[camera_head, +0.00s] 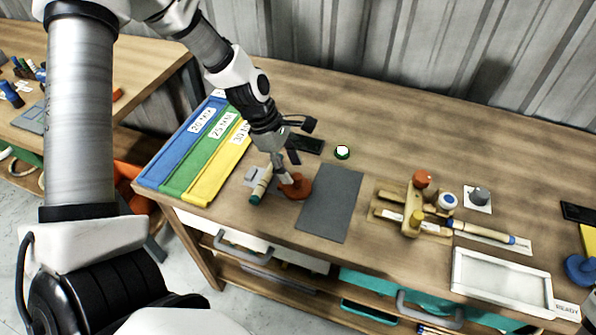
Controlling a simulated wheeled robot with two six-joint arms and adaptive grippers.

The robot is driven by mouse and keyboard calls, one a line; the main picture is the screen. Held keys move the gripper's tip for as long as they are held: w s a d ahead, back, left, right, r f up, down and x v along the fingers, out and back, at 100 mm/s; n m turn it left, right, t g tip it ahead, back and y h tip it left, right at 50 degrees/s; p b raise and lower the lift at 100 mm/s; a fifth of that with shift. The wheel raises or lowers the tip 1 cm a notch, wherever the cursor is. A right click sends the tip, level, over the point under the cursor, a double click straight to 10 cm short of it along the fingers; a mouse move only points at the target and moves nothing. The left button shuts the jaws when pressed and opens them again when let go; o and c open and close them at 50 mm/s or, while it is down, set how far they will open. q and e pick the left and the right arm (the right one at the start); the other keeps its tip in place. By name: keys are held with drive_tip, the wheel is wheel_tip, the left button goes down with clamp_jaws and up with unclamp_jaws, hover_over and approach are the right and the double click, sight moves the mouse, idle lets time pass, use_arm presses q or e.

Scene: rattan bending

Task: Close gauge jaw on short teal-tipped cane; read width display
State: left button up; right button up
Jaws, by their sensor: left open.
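My right gripper is not in view.
Blue, green and yellow labelled trays (188,149) stand at left. A grey mat (329,203) lies bare right of the knob. A green-and-white button (342,152) is behind it. A wooden jig (413,212) with knobs, a blue-ended cane (484,233) and a white tray (500,282) are at right.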

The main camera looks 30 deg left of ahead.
sight(296, 176)
use_arm(q)
drive_tip(key=f, duration=0.1)
drive_tip(key=w+f+b, duration=0.1)
drive_tip(key=f, duration=0.1)
drive_tip(key=d+f, duration=0.1)
drive_tip(key=shift+w+f, duration=0.2)
drive_tip(key=shift+w, duration=0.1)
drive_tip(key=shift+s+d+r, duration=0.1)
drive_tip(key=shift+s+r, duration=0.2)
drive_tip(key=shift+s, duration=0.05)
drive_tip(key=shift+c, duration=1.1)
drive_tip(key=c, duration=0.5)
drive_tip(key=shift+c, duration=1.2)
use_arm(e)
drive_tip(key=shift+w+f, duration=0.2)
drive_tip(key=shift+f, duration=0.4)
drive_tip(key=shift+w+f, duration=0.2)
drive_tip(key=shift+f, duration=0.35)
